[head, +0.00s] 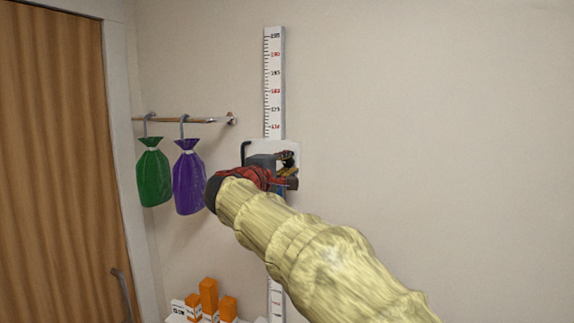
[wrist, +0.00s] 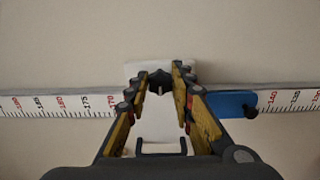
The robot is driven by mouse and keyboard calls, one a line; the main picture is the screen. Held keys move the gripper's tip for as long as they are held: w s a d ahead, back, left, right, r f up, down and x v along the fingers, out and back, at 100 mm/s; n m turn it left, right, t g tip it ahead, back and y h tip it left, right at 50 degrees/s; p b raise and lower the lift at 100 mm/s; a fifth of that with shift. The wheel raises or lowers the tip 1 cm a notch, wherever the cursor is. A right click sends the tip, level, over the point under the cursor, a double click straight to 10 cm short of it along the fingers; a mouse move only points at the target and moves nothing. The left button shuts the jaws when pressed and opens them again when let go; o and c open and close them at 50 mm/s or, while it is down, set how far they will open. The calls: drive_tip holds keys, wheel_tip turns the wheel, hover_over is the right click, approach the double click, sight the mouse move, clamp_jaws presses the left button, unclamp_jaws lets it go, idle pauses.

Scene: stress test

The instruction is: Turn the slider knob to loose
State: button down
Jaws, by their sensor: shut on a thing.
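A white height ruler (head: 273,80) runs upright on the wall. It lies sideways in the wrist view (wrist: 60,105). A white slider plate (head: 292,149) sits across it, also seen in the wrist view (wrist: 146,68). A dark knob (wrist: 158,80) stands at the middle of the plate. My gripper (wrist: 161,77) is at the plate, with its yellow-padded fingers on both sides of the knob, shut on it. In the head view my gripper (head: 286,168) hides most of the plate's lower part. The knob's turn angle and any marking cannot be made out.
A black U-shaped handle (head: 244,152) sticks out at the plate's left. A blue piece (wrist: 222,103) with a small dark peg lies along the ruler. Green (head: 153,175) and purple (head: 189,180) bags hang at left. Orange-white boxes (head: 208,296) stand below. The wall at right is clear.

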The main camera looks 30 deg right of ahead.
drive_tip(key=c, duration=1.5)
unclamp_jaws()
drive_tip(key=shift+c, duration=0.2)
drive_tip(key=v, duration=1.2)
